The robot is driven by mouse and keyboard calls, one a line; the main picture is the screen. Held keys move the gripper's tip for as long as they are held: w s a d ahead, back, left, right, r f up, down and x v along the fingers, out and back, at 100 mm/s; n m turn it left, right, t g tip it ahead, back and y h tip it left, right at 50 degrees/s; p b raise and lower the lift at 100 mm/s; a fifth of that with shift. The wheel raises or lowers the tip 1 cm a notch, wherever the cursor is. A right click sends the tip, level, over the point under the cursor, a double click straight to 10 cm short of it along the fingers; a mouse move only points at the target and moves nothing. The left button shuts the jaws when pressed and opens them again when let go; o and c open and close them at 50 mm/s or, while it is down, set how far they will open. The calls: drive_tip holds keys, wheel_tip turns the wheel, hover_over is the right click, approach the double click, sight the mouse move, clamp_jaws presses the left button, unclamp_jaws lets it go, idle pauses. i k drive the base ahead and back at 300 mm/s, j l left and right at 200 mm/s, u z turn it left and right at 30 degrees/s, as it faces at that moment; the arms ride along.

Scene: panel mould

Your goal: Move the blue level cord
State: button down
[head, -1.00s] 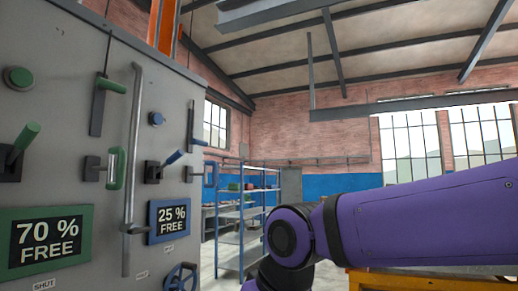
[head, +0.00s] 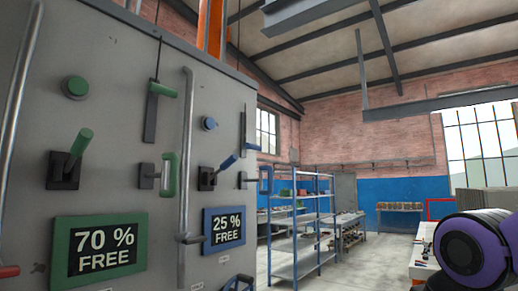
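The panel mould's grey face (head: 110,30) fills the left of the head view. What looks like the blue level cord (head: 252,147) is at the panel's right edge: a small blue handle on a dark upright plate, with a thin cord running up from it. A similar green handle (head: 163,89) hangs on a cord further left. My gripper is out of view; only a purple part of my arm shows at the lower right, well apart from the panel.
Near the blue cord are a blue knob (head: 209,123), a blue lever (head: 226,164) and a blue-framed "25 % FREE" display (head: 224,231). A vertical grey pipe (head: 186,140) stands left of them. Blue shelving (head: 292,225) stands behind, with open floor beside it.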

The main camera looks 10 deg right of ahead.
sight(248, 146)
drive_tip(key=i+l, duration=0.2)
drive_tip(key=l, duration=0.15)
drive_tip(key=i+l, duration=0.2)
drive_tip(key=l, duration=0.2)
drive_tip(key=i+l+u, duration=0.15)
drive_tip(key=i+l, duration=0.3)
drive_tip(key=i, duration=0.1)
